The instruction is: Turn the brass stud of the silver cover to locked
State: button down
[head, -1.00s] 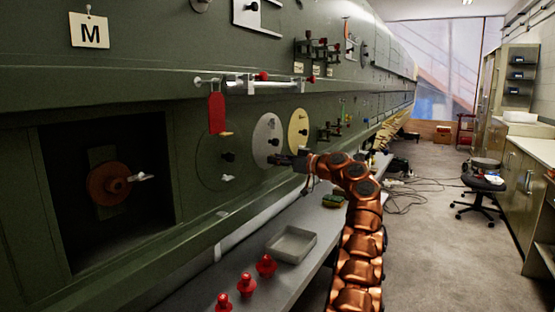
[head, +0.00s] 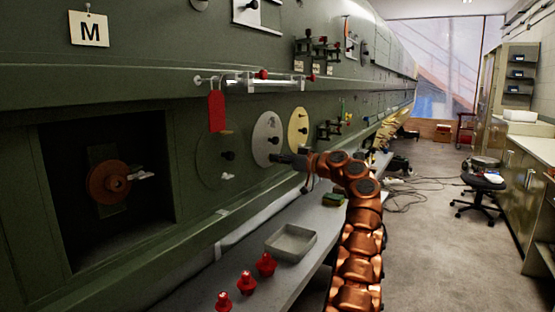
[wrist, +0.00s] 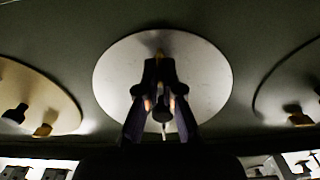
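The silver cover (head: 267,128) is a round pale disc on the green fuselage side, left of the yellow cover. It fills the middle of the wrist view (wrist: 205,75). Its brass stud (wrist: 160,53) shows as a small brass bit at my fingertips. My gripper (wrist: 160,64) has its fingers drawn close together on the stud. A dark knob (wrist: 162,108) shows between the finger bases. In the head view my gripper (head: 275,158) is at the cover's lower edge and hides the stud. I cannot read whether the stud stands at locked.
The yellow cover (head: 298,127) is close on the right, a green cover (head: 208,155) on the left. A red tag (head: 216,112) hangs above. Below, a shelf carries a grey tray (head: 290,243) and red plugs (head: 265,264).

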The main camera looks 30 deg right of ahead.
jog(key=shift+w+d+m+p, duration=0.1)
jog(key=shift+m+p, duration=2.65)
jog(key=shift+m, duration=1.65)
jog(key=shift+d+m+p, duration=0.1)
jog(key=shift+m+p, duration=2.65)
jog(key=shift+m, duration=1.65)
jog(key=shift+f, duration=0.1)
jog(key=c, duration=1.3)
grip_release()
jog(key=shift+c, duration=0.2)
